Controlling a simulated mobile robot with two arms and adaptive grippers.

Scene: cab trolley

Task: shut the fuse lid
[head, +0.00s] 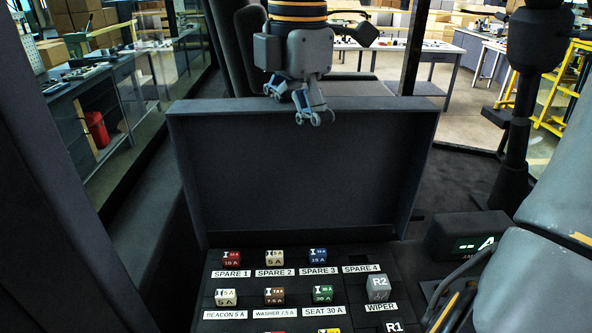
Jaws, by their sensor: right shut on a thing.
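The fuse lid (305,170) stands open and upright at the back of the fuse box (340,259), its hollow inner side facing me. My right gripper (298,106) comes down from the top and is shut on the lid's upper edge, near the middle, with one finger showing on the near side. The box shows a red fuse (232,258), a pale fuse (275,257) and a blue fuse (318,255) at SPARE 1 to 3. SPARE 4 is empty. My left gripper is not in view.
Below stand another pale fuse (226,297), a brown fuse (274,296), a green fuse (323,293) and a grey relay (378,288). A dark display unit (466,238) and a grey seat (550,240) are close on the right. The space above the fuses is clear.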

